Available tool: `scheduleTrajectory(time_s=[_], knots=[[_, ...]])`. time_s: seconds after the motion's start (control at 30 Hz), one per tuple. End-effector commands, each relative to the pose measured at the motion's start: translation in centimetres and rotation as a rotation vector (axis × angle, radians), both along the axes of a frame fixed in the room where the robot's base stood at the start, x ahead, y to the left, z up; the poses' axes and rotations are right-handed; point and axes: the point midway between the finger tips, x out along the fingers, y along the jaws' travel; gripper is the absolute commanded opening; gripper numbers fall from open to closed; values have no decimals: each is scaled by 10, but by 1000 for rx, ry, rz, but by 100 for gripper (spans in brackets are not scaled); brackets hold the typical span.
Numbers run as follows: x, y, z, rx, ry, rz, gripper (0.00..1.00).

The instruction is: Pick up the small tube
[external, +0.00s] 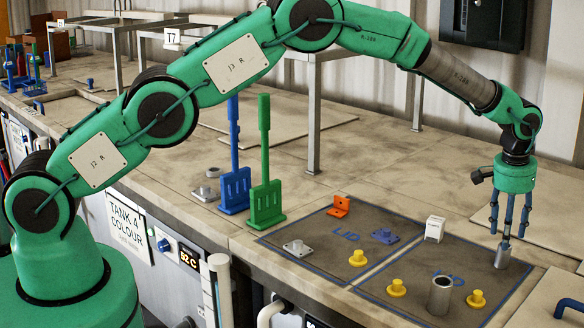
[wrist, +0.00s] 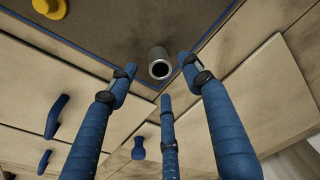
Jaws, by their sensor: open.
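The small tube (external: 502,257) is a short grey metal cylinder standing upright on the dark lid mat near its right edge. In the wrist view the small tube (wrist: 159,58) shows its dark open top, near the mat's corner. My gripper (external: 507,238) points down just above the tube. In the wrist view my gripper (wrist: 159,78) has its blue fingers spread, with nothing held. The tube appears near the fingertips; whether they touch it I cannot tell. A larger grey tube (external: 440,296) stands upright to the left and nearer the camera.
Yellow knobs (external: 396,288) and a small white box (external: 434,229) are on or beside the lid mats. An orange bracket (external: 340,206) lies farther left. Green (external: 266,200) and blue (external: 235,188) racks with tall handles stand at the left. Pale boards (external: 545,298) lie right of the mat.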

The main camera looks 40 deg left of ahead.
Motion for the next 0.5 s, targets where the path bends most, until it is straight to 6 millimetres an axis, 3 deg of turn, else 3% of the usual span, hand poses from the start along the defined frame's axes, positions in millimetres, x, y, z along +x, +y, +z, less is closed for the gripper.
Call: scheduleTrajectory(time_s=[0.23, 0.5], knots=[[0, 0, -6, 1, 2, 0, 50], [3, 0, -29, 1, 2, 0, 50]])
